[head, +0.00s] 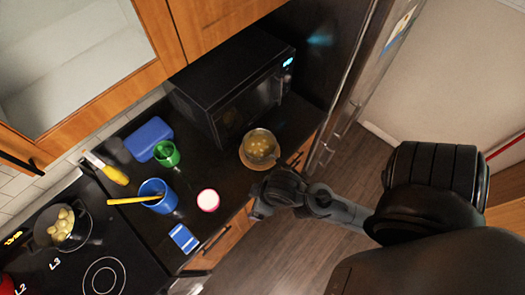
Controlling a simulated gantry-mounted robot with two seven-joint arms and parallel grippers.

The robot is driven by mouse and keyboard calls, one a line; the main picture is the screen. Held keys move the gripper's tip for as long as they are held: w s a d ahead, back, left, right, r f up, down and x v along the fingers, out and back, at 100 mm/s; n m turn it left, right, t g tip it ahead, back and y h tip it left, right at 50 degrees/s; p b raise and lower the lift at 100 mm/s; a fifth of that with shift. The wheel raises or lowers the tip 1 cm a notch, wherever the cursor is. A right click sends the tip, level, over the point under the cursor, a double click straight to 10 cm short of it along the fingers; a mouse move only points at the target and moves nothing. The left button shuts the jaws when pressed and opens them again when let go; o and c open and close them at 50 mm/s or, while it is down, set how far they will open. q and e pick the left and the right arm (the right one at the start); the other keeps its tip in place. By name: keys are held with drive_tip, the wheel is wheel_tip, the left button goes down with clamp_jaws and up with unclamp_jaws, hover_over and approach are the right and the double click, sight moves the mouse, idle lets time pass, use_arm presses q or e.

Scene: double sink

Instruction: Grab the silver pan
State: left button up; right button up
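A round metallic pan or bowl (259,149) with yellowish pieces in it sits on the dark counter, in front of the microwave and near the counter's front edge. No handle on it can be made out clearly. A second, darker pot (75,240) with pale yellow round pieces stands on the stove at the far left. My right gripper (255,201) is at the end of the arm coming in from the right, close to the front edge just below the metallic pan. Its fingers are dark and too small to read. My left gripper is not in view.
A black microwave (235,85) stands behind the metallic pan. Left of it on the counter are a green cup (167,153), a blue container (149,139), a blue cup (158,196), a pink-and-white cup (208,200) and a blue-and-white item (184,238).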

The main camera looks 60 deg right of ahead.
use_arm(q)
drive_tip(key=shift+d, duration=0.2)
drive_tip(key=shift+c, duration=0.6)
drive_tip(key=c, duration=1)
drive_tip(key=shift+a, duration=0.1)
